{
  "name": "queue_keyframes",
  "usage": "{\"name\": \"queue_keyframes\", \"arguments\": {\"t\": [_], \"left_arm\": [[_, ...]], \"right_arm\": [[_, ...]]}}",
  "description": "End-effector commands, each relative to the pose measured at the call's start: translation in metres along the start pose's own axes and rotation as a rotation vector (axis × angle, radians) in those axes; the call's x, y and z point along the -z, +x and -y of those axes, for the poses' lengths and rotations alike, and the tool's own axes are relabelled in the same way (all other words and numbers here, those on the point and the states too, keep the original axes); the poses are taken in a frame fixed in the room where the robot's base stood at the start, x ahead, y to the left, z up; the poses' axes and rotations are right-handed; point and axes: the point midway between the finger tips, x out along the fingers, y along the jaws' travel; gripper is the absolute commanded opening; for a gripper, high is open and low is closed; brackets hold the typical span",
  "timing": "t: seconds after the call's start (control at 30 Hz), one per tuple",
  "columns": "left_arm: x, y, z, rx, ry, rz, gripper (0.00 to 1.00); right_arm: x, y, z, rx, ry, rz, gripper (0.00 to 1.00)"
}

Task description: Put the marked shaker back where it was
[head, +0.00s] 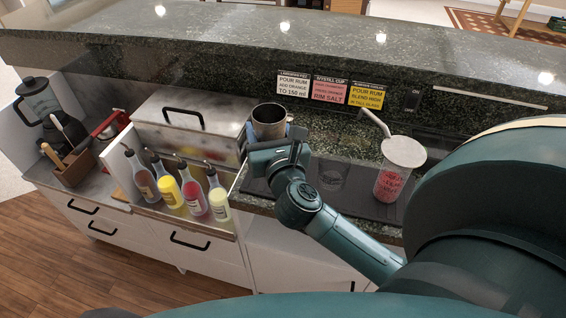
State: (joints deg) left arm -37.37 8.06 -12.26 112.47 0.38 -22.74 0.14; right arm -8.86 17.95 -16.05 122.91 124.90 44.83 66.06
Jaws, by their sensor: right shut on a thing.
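A metal shaker cup (268,113), open at the top and about upright, is in the grip of my right gripper (270,134). My right arm comes in from the right. The gripper is shut around the lower part of the cup and hides its base. The cup is at the right end of the steel lidded box, over the work counter. I cannot make out a mark on the cup, nor whether its base touches anything. My left gripper is not in view.
Several squeeze bottles (193,196) stand in a front rack left of my gripper. The lidded steel box (182,125) is behind them. A raised stone ledge (250,50) runs behind.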

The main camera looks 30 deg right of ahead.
Motion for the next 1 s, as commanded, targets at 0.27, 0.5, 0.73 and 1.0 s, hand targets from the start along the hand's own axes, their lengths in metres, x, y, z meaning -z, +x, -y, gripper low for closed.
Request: {"name": "queue_keyframes", "arguments": {"t": [0.27,0.5,0.73,1.0], "left_arm": [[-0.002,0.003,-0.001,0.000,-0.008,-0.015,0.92],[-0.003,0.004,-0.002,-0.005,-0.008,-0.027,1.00],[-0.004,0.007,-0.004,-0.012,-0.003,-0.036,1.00],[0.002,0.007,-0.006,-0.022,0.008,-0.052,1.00]], "right_arm": [[0.014,0.049,0.024,0.171,-0.005,0.005,0.21],[0.054,0.048,0.026,0.169,-0.007,0.007,0.21],[0.080,0.048,0.028,0.168,-0.009,0.007,0.21],[0.097,0.048,0.028,0.168,-0.004,0.009,0.21]]}}
